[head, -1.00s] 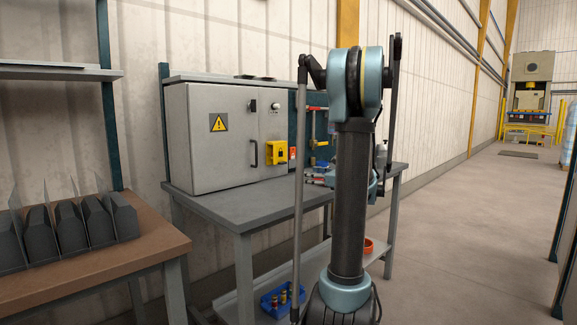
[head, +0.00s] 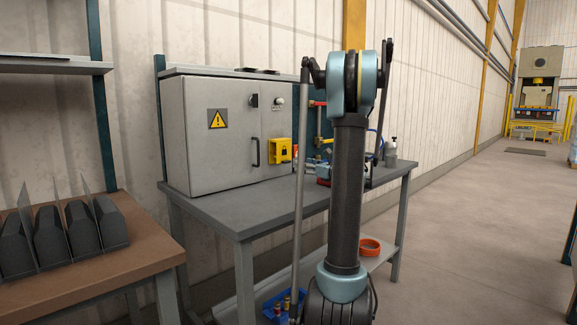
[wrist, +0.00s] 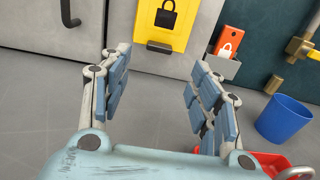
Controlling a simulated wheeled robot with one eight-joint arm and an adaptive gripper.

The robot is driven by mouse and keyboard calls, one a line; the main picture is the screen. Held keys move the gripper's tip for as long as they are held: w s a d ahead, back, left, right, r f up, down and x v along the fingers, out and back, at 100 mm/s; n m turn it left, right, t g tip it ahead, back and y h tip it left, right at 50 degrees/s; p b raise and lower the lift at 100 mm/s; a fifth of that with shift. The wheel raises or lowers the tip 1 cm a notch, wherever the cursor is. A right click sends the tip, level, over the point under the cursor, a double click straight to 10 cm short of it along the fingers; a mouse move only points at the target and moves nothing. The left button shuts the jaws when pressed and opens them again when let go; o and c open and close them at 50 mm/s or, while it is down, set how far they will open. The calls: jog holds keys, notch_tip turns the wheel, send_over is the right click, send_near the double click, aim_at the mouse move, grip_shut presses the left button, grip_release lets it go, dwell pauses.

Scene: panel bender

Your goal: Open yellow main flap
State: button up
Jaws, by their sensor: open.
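The yellow main flap (head: 281,151), marked with a black padlock symbol, is on the front of the grey cabinet (head: 203,155), at its lower right. In the wrist view the flap (wrist: 163,24) hangs upright at the top centre, with a dark lip (wrist: 159,47) at its lower edge. It looks shut. My gripper (wrist: 159,75) is open and empty, its two blue-padded fingers spread below and in front of the flap, apart from it. In the head view my arm hides the gripper.
A blue cup (wrist: 285,119) and a red bin (wrist: 272,163) stand at the right. A black door handle (head: 256,152) is left of the flap. The grey bench top (head: 240,213) in front is clear.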

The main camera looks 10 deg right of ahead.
aim_at(288, 161)
jog(key=x, duration=1)
jog(key=shift+w+a, duration=0.15)
jog(key=shift+w, duration=0.1)
jog(key=shift+c, duration=0.6)
grip_shut()
